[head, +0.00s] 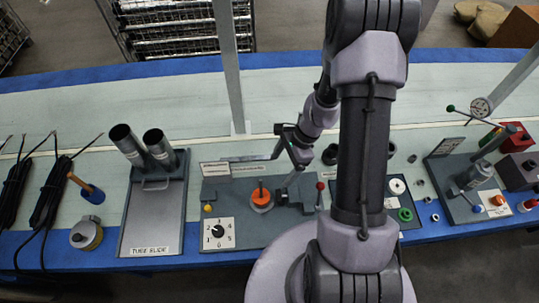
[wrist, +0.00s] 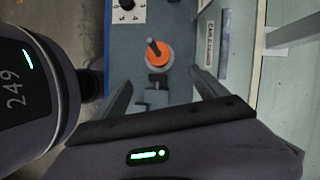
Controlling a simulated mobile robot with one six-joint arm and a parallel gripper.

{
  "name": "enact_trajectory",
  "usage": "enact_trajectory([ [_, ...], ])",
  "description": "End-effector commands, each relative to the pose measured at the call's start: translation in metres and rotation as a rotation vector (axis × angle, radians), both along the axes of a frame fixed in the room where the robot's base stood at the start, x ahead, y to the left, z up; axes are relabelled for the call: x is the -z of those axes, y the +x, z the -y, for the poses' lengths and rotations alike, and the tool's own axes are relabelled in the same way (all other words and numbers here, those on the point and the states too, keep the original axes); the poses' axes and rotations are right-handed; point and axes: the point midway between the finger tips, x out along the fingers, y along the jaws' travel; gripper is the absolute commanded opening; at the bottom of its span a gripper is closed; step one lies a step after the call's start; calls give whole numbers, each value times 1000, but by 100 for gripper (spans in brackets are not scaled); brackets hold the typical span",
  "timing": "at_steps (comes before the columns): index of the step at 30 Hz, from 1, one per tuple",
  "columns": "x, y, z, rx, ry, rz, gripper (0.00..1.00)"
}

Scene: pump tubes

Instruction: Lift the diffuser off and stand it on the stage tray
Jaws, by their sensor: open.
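An orange round part (head: 261,197) with a dark upright stem sits on the grey-blue bench plate (head: 225,190); it also shows in the wrist view (wrist: 158,52). I cannot tell for sure which part is the diffuser. My gripper (head: 262,172) is open and empty above the plate, behind the orange part. In the wrist view its two fingers (wrist: 160,80) are spread, with the orange part beyond and between them, apart from both. A dark tray (head: 408,222) holding a green ring (head: 405,214) and a white disc (head: 397,186) is right of my arm, partly hidden; it may be the stage tray.
A dial panel (head: 218,233) and a red-knobbed lever (head: 320,186) flank the orange part. The tube slide (head: 150,215), with two metal tubes, stands left. A lever press (head: 470,180) stands right. Small rings lie near the dark tray. Table behind is mostly clear.

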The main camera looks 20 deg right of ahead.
Motion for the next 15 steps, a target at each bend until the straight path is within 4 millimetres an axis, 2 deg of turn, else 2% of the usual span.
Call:
enact_trajectory([
  [9,84,0,-33,-8,0,-3,83],
  [15,129,1,-52,-9,-1,-2,83],
])
